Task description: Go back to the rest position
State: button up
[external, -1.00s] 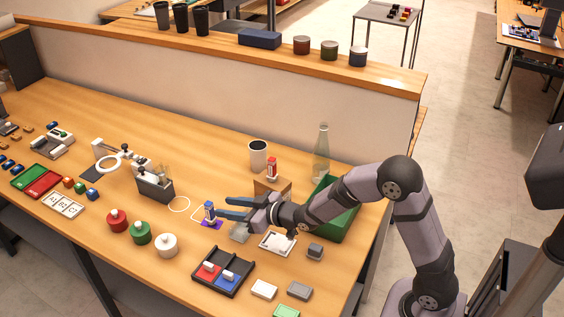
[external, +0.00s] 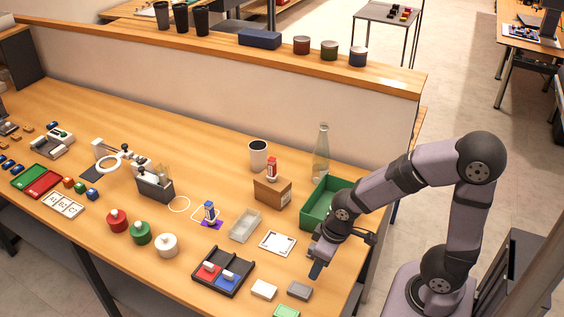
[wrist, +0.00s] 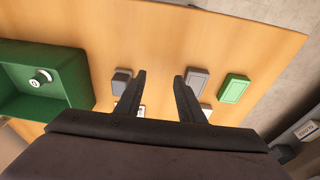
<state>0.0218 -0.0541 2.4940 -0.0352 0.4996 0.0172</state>
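My gripper (external: 316,268) is in the front right part of the bench in the external view, pointing down above the bench top. In the wrist view its two fingers (wrist: 160,75) are spread apart with only bare bench between them, so it is open and empty. A blue and white stamp-like piece (external: 210,210) stands on a purple patch, well to the left of my gripper. A small dark grey block (wrist: 121,82) lies left of the fingers in the wrist view; my gripper hides it in the external view.
A green bin (external: 317,209) stands behind my gripper, near a glass bottle (external: 321,160). A grey block (external: 299,291), a white block (external: 264,289) and a green block (external: 286,311) lie close by. A black tray (external: 211,283) with red and blue pieces is left of them.

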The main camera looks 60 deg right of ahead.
jog(key=s, duration=0.2)
jog(key=s+g, duration=0.1)
jog(key=s, duration=0.1)
jog(key=s+a+r+g, duration=0.1)
jog(key=s, duration=0.2)
jog(key=shift+s+p, duration=0.1)
jog(key=shift+p, duration=0.25)
dwell(0.4)
